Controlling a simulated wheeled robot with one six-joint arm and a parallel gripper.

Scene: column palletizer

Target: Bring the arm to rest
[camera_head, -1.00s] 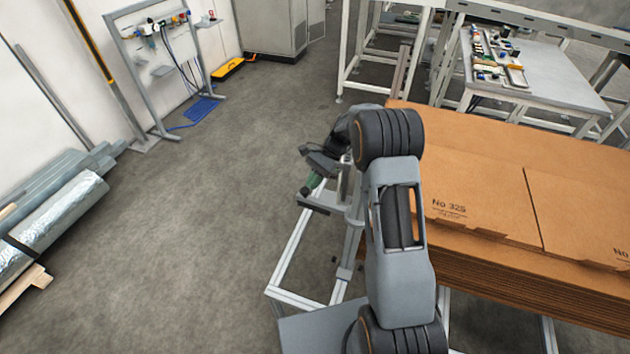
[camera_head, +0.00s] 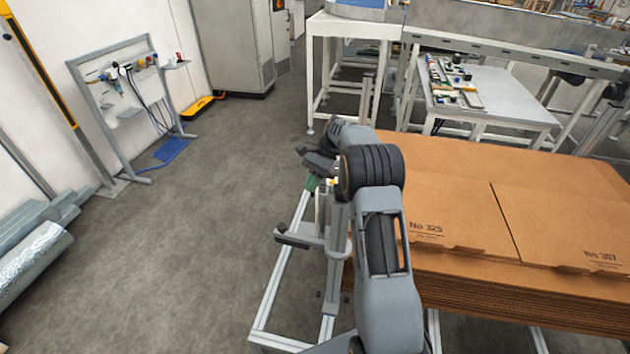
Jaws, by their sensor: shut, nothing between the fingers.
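My arm reaches up from the bottom of the head view, with its grey links bent at a dark ribbed joint. My gripper (camera_head: 314,160) is the dark end piece left of that joint. It is shut and empty, held above the narrow metal stand. A small green part (camera_head: 312,183) shows just below it; I cannot tell whether it belongs to the gripper. The fingertips are small and partly hidden by the arm.
A stack of flat brown cardboard (camera_head: 460,200) lies close to the right of my arm. A light metal stand (camera_head: 275,300) is below the gripper. A worktable with small parts (camera_head: 510,108) stands behind. Open grey floor (camera_head: 190,260) lies to the left.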

